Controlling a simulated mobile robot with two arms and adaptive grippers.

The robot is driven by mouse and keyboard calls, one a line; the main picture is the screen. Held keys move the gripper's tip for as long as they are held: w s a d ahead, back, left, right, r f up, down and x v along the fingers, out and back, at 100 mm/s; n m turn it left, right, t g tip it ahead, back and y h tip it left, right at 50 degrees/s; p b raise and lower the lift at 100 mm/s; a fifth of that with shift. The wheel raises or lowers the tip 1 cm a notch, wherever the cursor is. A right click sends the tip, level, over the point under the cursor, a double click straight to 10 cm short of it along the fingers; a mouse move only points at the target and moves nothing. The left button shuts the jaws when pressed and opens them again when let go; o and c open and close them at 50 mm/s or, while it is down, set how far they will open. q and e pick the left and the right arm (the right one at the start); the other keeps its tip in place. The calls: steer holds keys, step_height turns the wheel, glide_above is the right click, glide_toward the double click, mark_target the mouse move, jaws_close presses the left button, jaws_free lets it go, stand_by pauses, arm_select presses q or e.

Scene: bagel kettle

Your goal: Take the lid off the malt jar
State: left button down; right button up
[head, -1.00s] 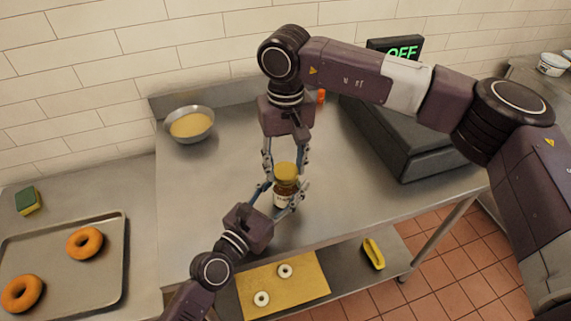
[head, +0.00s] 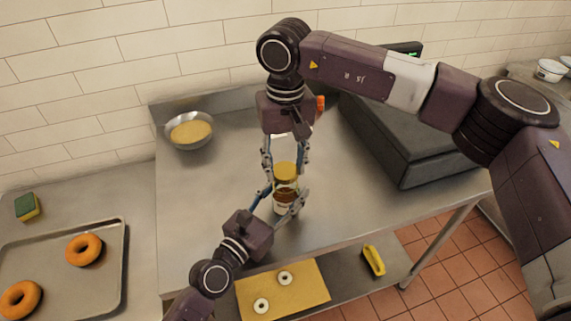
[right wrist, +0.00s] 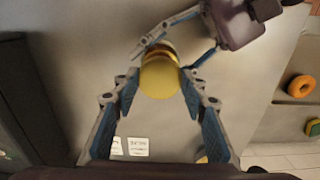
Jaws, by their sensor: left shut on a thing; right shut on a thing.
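The malt jar (head: 284,194) is a small brown glass jar with a pale label, standing upright over the steel table. My left gripper (head: 285,203) comes from the lower left and is shut around the jar's body. The yellow lid (head: 286,170) is at the jar's top; I cannot tell whether a gap separates them. My right gripper (head: 286,166) points down from above, shut on the lid. The lid shows round between its blue-padded fingers in the right wrist view (right wrist: 160,79), hiding most of the jar.
A metal bowl of yellow contents (head: 190,130) stands at the table's back left. A dark boxy appliance (head: 405,140) fills the right side. A tray with orange bagels (head: 110,270) and a sponge (head: 27,207) are at left. A lower shelf holds a yellow board (head: 300,296).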

mark_target(285, 171)
steer(key=shift+r, duration=2)
arm_select(q)
steer(key=c, duration=0.9)
jaws_free()
steer(key=shift+c, duration=0.2)
